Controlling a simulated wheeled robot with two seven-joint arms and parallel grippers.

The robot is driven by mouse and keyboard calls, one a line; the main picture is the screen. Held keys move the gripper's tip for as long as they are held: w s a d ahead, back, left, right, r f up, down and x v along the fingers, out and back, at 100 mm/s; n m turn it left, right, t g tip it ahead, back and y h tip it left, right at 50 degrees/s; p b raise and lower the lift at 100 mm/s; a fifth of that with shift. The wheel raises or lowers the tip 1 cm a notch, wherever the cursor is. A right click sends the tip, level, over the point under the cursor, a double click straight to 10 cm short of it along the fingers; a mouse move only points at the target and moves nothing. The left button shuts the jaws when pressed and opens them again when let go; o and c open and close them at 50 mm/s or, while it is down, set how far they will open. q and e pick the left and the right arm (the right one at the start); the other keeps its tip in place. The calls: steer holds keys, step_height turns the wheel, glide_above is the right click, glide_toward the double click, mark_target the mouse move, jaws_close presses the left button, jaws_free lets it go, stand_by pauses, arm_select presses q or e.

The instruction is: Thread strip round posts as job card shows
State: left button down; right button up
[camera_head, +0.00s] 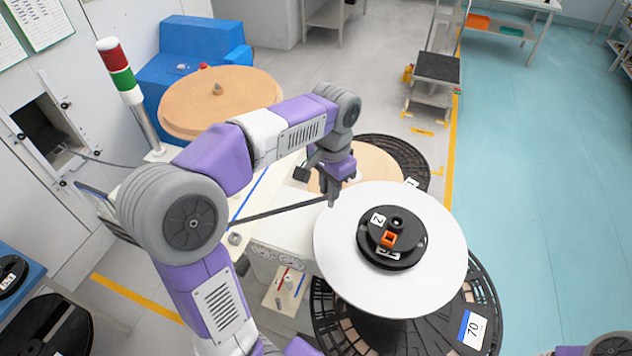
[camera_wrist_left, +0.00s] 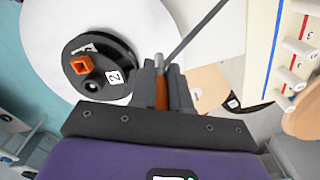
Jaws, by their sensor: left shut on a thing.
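My left gripper (camera_head: 331,196) is shut on the end of the dark strip (camera_head: 280,211) beside the left rim of a white disc (camera_head: 340,260). The strip runs taut from it down-left to the pale post board (camera_head: 240,209). In the left wrist view the strip (camera_wrist_left: 197,33) runs up-right from the closed fingertips (camera_wrist_left: 160,70), with a brown piece between the fingers. White posts (camera_wrist_left: 298,48) with numbers, beside red and blue lines, stand at the right there. My arm hides part of the board in the head view. My right gripper is out of view.
A black hub (camera_head: 393,240) marked 2, with an orange square piece (camera_head: 389,239), sits on the disc. Black slotted reels (camera_head: 470,315) lie beneath and behind it. A red-green signal tower (camera_head: 120,70) and a brown round top (camera_head: 190,105) stand left.

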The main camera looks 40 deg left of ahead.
arm_select(q)
steer(key=w+d, duration=0.2)
steer(key=d, duration=1.3)
steer(key=shift+w, duration=0.3)
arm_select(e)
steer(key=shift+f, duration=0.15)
arm_select(q)
steer(key=shift+a+f+b, duration=0.1)
steer(key=shift+f+b, duration=0.25)
steer(key=shift+b, duration=0.05)
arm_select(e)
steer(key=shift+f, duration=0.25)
arm_select(q)
steer(key=shift+f+b, duration=1.25)
steer(key=shift+f, duration=0.55)
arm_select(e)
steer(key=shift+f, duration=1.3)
arm_select(q)
steer(key=c, duration=1)
jaws_free()
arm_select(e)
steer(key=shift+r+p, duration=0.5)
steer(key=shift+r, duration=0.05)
arm_select(q)
step_height(320, 180, up, 8)
steer(key=shift+f, duration=0.25)
